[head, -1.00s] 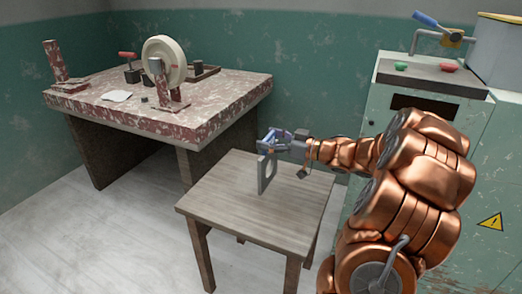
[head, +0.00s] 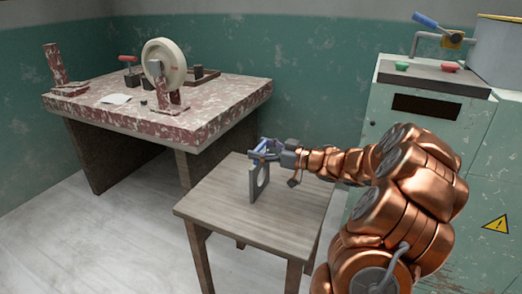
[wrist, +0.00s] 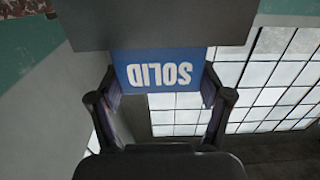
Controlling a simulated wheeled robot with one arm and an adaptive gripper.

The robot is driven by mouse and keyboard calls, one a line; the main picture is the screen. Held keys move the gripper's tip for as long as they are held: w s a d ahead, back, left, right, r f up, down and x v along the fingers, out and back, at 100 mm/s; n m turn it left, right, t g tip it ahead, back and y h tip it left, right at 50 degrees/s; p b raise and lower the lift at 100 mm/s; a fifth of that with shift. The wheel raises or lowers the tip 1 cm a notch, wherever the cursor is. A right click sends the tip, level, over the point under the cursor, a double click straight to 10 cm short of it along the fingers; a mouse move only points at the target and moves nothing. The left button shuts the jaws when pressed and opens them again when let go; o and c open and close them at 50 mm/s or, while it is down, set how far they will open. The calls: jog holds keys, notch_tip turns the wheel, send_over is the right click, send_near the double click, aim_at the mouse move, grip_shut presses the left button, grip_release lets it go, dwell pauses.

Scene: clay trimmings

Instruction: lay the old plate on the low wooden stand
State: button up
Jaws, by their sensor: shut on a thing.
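The old plate (head: 256,193) is a grey square-edged plate with a round hole in it. It stands on edge in my gripper (head: 266,153), over the low wooden stand (head: 222,208). Its lower edge is close to the stand's top; I cannot tell whether they touch. In the wrist view, a dark flat part of the plate (wrist: 160,22) spans the top, beyond my gripper's fingers (wrist: 162,98). A blue panel with upside-down "SOLID" lettering shows between the fingers. The stand's top is otherwise bare.
A worn red-and-white workbench (head: 215,108) with a pale wheel (head: 178,64) and small tools stands at the back left. A green machine cabinet (head: 395,150) with a lever and two coloured knobs is on the right. The floor at the left is clear.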

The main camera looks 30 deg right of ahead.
jog(key=shift+f, duration=0.15)
jog(key=o, duration=1.8)
jog(key=shift+c, duration=0.2)
jog(key=shift+r, duration=0.2)
jog(key=p+v, duration=0.2)
jog(key=v, duration=1)
jog(key=shift+p, duration=0.4)
jog(key=shift+f, duration=0.1)
